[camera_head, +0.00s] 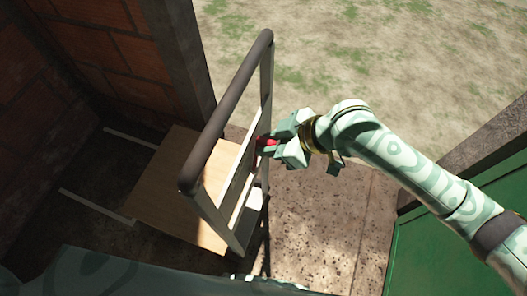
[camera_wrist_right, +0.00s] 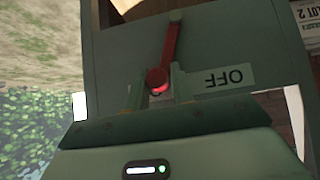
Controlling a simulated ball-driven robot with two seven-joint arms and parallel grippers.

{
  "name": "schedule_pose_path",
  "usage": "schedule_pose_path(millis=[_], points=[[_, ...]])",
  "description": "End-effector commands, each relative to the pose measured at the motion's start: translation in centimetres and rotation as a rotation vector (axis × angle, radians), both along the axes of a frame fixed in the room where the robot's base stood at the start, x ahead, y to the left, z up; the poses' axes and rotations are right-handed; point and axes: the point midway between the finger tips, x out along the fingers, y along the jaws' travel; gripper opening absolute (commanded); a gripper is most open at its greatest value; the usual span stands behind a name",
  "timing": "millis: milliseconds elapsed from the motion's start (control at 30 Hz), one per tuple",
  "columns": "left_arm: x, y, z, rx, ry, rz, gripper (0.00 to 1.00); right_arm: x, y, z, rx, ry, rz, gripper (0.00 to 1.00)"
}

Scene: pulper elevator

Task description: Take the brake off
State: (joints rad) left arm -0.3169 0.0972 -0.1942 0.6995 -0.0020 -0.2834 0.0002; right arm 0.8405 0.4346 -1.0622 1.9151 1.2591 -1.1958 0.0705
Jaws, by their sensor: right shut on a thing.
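A trolley with a dark push bar (camera_head: 225,120) stands in the middle of the head view. Its red brake lever (camera_wrist_right: 171,42) runs from a pivot on a grey-green plate (camera_wrist_right: 220,40) down to a round red knob (camera_wrist_right: 157,80). An OFF label (camera_wrist_right: 223,78), upside down in the right wrist view, is just right of the knob. My right gripper (camera_head: 268,147) is at the trolley's right side, shut on the knob; its fingers (camera_wrist_right: 157,90) are either side of it. My left gripper is out of view; part of my arm shows along the bottom edge.
The trolley's wooden deck (camera_head: 170,190) lies left of the push bar, over white floor lines (camera_head: 95,206). A brick wall (camera_head: 110,50) is at the left. A green panel (camera_head: 440,240) is at the lower right. Open grass (camera_head: 350,50) lies beyond.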

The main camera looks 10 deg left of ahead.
Motion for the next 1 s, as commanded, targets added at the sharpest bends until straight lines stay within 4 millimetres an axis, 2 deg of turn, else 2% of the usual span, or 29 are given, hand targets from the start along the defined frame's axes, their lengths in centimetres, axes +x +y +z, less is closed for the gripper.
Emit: schedule_pose_path(millis=[367,700,1000], points=[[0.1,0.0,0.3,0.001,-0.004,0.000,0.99,-0.7,0.2,-0.2,-0.001,0.010,0.005,0.16],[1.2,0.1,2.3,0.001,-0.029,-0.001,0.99,-3.1,0.6,0.6,0.001,0.008,0.005,0.16],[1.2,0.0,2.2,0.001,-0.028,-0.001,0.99,-3.2,0.7,0.4,0.002,0.008,0.005,0.16]])
